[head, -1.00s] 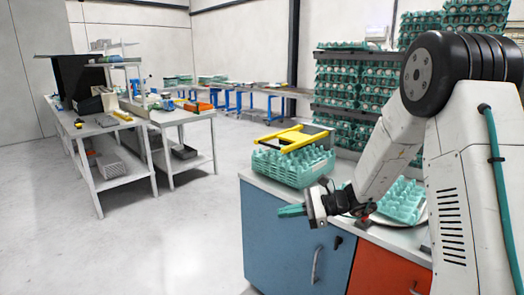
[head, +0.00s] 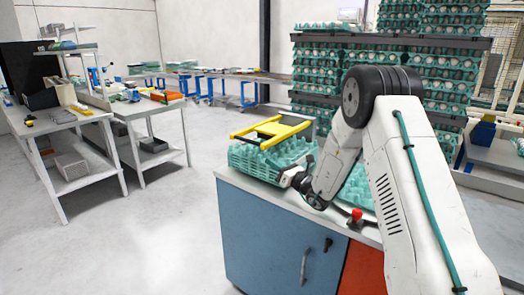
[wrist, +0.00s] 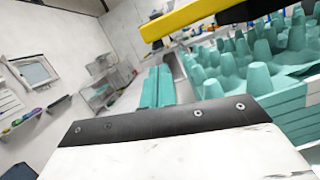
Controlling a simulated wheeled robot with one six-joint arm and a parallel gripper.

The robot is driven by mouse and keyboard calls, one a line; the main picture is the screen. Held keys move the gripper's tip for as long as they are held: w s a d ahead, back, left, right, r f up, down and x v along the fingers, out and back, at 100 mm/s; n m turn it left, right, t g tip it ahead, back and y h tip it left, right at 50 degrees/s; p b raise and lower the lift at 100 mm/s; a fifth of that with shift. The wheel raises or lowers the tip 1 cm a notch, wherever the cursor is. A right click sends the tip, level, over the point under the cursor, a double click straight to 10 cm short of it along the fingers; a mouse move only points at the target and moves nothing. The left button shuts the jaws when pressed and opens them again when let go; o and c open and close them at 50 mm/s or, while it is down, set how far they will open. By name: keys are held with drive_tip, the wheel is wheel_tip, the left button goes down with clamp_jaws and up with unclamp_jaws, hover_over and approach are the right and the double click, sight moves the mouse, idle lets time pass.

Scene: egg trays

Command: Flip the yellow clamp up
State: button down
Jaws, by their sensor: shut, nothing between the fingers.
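The yellow clamp (head: 270,127) is a frame lying about level over the teal egg tray stack (head: 252,160) on the counter. In the wrist view a yellow bar of the clamp (wrist: 185,18) crosses the upper right, with a black part beside it. The teal tray's pegs (wrist: 225,70) fill the right side there. My gripper's two teal fingers (wrist: 157,80) are together and empty, left of the tray and below the bar. In the head view my gripper (head: 287,178) is at the stack's near right side; its fingertips are hard to make out against the teal. I cannot tell whether they touch anything.
The counter (head: 262,196) has blue and orange fronts. A red knob (head: 356,214) stands on it near my arm. Tall racks of egg trays (head: 325,85) stand behind. Workbenches (head: 60,122) are at the left, with open floor between.

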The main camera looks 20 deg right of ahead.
drive_tip(key=x, duration=0.9)
drive_tip(key=shift+w, duration=0.4)
